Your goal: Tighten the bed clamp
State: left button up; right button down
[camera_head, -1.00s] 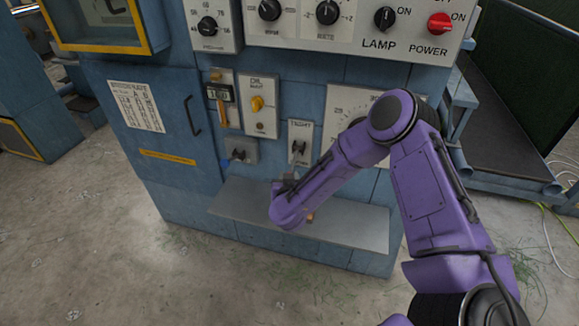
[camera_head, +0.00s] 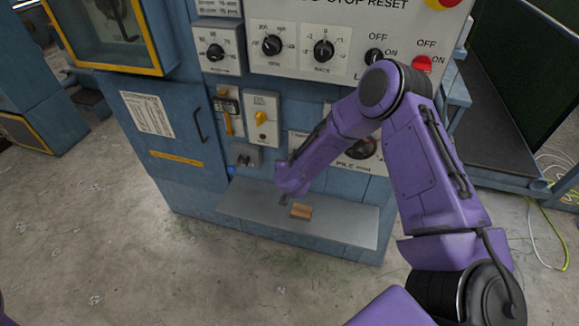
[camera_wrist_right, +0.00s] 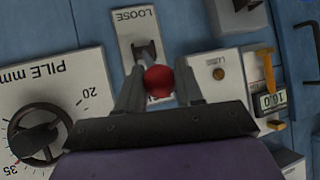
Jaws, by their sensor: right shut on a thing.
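The bed clamp is a small white plate marked LOOSE (camera_wrist_right: 138,22), upside down in the right wrist view, with a dark lever mount (camera_wrist_right: 147,50) and a red ball knob (camera_wrist_right: 158,80). My right gripper (camera_wrist_right: 160,88) is shut on this red knob, one finger on each side. The lever's shaft is mostly hidden behind the knob, and I cannot tell its exact setting. In the head view my right arm (camera_head: 418,165) hides most of the clamp plate and the gripper. My left gripper is out of view.
A grey shelf (camera_head: 345,222) juts out below, with a small brown block (camera_head: 301,211) on it.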

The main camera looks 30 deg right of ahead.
jog(key=shift+w+d+r, duration=0.25)
jog(key=shift+w+r, duration=0.05)
jog(key=shift+r, duration=0.25)
jog(key=c, duration=0.8)
grip_release()
jog(key=shift+f, duration=0.15)
jog(key=shift+s+a, duration=0.1)
jog(key=shift+s+a+r, duration=0.15)
jog(key=shift+s+r, duration=0.05)
jog(key=b+v, duration=0.1)
jog(key=v, duration=0.8)
jog(key=shift+s+a+r, duration=0.15)
jog(key=shift+s+r, duration=0.05)
jog(key=shift+s, duration=0.1)
